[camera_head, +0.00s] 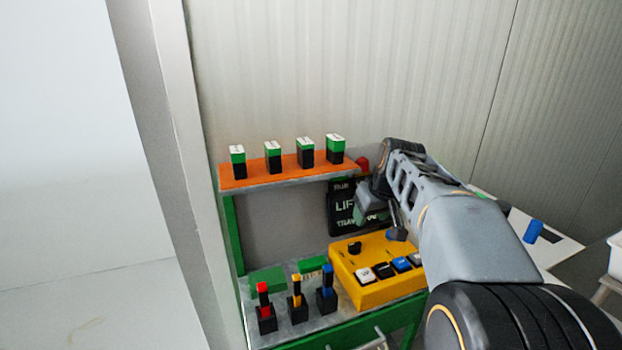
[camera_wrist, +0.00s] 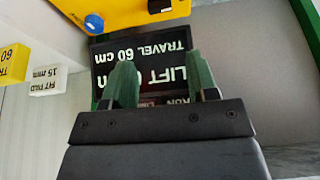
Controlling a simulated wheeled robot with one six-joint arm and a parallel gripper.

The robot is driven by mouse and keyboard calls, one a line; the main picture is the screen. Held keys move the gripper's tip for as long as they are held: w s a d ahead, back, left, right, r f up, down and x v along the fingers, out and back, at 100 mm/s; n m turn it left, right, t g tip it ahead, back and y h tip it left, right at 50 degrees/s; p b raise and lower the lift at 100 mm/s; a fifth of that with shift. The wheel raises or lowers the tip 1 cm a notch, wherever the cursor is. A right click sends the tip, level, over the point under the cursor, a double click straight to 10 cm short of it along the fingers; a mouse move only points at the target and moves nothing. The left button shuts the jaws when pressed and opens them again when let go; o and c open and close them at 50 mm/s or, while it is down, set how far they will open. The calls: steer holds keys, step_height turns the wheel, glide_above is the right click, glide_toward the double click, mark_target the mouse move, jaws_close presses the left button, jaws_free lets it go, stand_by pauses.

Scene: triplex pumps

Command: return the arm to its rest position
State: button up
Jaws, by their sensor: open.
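My arm (camera_head: 465,235) reaches in from the lower right in the head view, bent toward the green-framed bench. My gripper (camera_wrist: 163,82) shows in the wrist view as two green fingers, apart, with nothing held between them. Behind the fingers is a black sign (camera_wrist: 140,62) with upside-down white text reading "LIFT" and "TRAVEL 60 cm". In the head view my gripper is near this sign (camera_head: 342,206) and partly covers it. I cannot tell the exact gap to the sign.
An orange shelf (camera_head: 262,178) carries several green, black and white blocks. Below, a yellow control box (camera_head: 350,288) with buttons sits on the bench beside red, yellow and blue switches (camera_head: 296,298). A blue cylinder (camera_head: 533,231) stands on a white surface at right. A pale wall lies behind.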

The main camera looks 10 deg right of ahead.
steer(key=s+a+f+m, duration=0.1)
steer(key=f, duration=0.1)
steer(key=s+f+m, duration=0.1)
steer(key=s+f, duration=0.1)
steer(key=s+a+f+g+p, duration=0.1)
steer(key=s+f, duration=0.1)
steer(key=shift+s+a+f+m, duration=0.1)
steer(key=shift+s+a+m, duration=0.2)
steer(key=shift+m, duration=0.1)
steer(key=s+a+f+n+p, duration=0.1)
steer(key=s+a+f+p, duration=0.1)
steer(key=s+a, duration=0.6)
steer(key=s+f, duration=0.1)
steer(key=s, duration=0.2)
steer(key=shift+s, duration=0.15)
steer(key=shift+d, duration=0.1)
